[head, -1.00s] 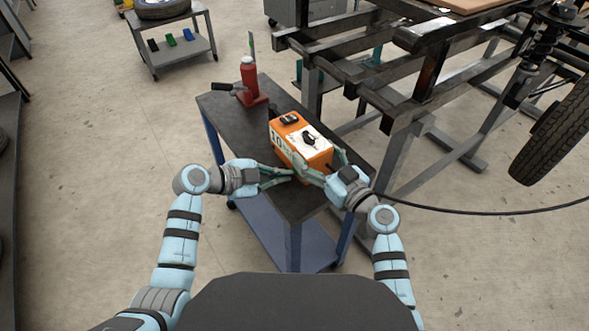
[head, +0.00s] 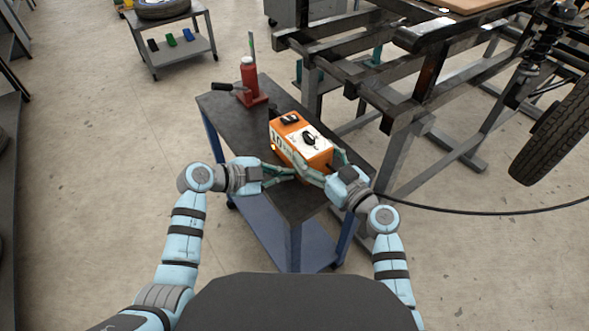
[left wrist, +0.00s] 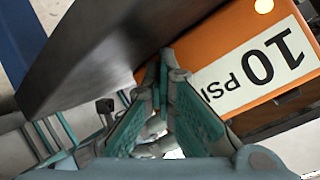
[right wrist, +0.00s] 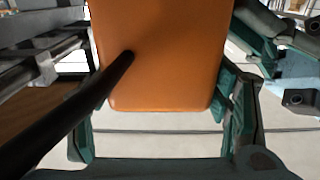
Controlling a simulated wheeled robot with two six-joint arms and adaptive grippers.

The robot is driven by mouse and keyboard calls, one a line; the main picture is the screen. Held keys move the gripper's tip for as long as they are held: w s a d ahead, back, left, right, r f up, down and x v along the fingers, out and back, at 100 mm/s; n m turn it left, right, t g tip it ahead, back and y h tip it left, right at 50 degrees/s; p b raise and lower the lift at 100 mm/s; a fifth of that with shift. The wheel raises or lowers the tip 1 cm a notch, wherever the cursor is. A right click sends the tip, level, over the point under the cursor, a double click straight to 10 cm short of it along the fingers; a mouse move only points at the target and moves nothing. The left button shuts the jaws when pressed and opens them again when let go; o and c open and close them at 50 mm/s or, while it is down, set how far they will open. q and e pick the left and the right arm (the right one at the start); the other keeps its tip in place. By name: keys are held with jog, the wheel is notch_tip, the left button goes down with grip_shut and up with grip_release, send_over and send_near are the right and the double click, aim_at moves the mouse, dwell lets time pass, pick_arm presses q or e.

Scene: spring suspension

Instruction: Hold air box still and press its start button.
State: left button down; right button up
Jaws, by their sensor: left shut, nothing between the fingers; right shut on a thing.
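The air box (head: 318,156) is orange with a white "10 PSI" label and sits on the dark cart top. My right gripper (head: 320,163) is shut on it, with fingers along both sides; the right wrist view shows its orange face (right wrist: 165,70) between them. My left gripper (head: 293,172) is shut and empty at the labelled face. In the left wrist view its fingertips (left wrist: 168,60) are by the label's lower edge; I cannot tell whether they touch. A round, lit yellow-white spot (left wrist: 264,5) shows on that face; I cannot tell whether it is the start button.
A black hose (head: 470,212) runs from the box to the right. A metal frame stands behind the cart.

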pick_arm(q)
jog(key=shift+s+a, duration=0.5)
jog(key=shift+a, duration=0.2)
jog(key=s+a, duration=0.1)
jog(key=a, duration=0.1)
jog(key=s+a, duration=0.2)
dwell(0.4)
dwell(0.4)
pick_arm(e)
jog(key=o, duration=1.5)
